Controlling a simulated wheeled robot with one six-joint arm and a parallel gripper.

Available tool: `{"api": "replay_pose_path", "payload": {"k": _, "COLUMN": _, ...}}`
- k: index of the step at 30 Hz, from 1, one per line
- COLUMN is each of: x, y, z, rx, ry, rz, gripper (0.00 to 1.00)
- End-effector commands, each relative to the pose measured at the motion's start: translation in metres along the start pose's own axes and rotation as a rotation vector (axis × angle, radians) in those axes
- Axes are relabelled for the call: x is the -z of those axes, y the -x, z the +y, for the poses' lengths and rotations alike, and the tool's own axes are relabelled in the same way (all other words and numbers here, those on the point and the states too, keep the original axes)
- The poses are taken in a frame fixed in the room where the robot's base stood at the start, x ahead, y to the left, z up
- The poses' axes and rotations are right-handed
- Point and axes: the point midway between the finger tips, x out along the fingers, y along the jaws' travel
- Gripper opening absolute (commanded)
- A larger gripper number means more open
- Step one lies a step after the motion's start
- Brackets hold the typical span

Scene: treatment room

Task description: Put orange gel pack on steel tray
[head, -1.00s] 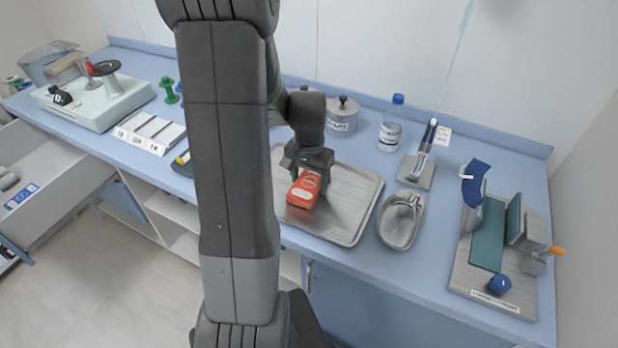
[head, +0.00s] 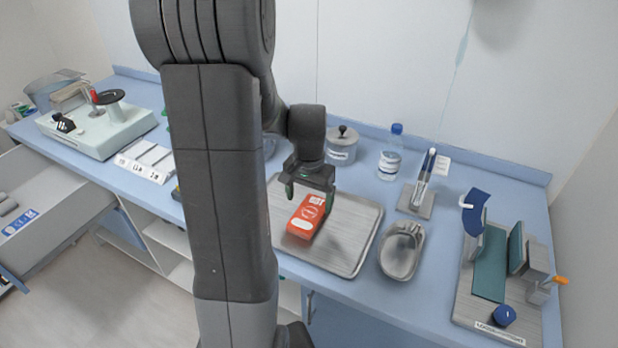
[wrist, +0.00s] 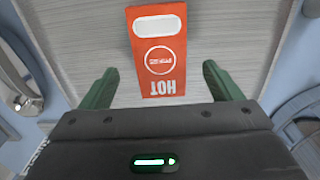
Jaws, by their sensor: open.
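The orange gel pack (head: 308,216) lies on the steel tray (head: 350,232), marked HOT with a white label patch. In the wrist view the gel pack (wrist: 158,50) lies beyond and between the green fingertips, with the brushed tray surface (wrist: 225,45) around it. My gripper (head: 309,194) is open just above the pack's far end. In the wrist view my gripper (wrist: 155,88) shows its two fingers spread wide, apart from the pack on both sides. My arm hides the tray's left part in the head view.
A kidney dish (head: 402,252) stands right of the tray. Behind are a lidded steel jar (head: 341,148), a bottle (head: 390,155) and a pen-like device on a stand (head: 422,182). A clamp-like fixture (head: 492,262) stands at the right end. Counter space between them is narrow.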

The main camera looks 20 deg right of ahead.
Motion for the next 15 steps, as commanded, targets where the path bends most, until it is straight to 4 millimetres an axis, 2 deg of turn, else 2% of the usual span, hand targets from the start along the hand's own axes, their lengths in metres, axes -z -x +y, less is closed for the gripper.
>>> {"api": "replay_pose_path", "payload": {"k": 1, "x": 0.001, "y": 0.013, "z": 0.0, "rx": 0.002, "ry": 0.0, "rz": 0.006, "gripper": 0.85}}
{"api": "replay_pose_path", "payload": {"k": 6, "x": 0.001, "y": 0.049, "z": 0.0, "rx": 0.002, "ry": 0.0, "rz": 0.006, "gripper": 0.85}}
{"api": "replay_pose_path", "payload": {"k": 10, "x": 0.001, "y": 0.067, "z": 0.0, "rx": 0.002, "ry": 0.0, "rz": 0.004, "gripper": 0.85}}
{"api": "replay_pose_path", "payload": {"k": 15, "x": 0.0, "y": 0.078, "z": 0.0, "rx": 0.001, "ry": 0.0, "rz": 0.001, "gripper": 0.85}}
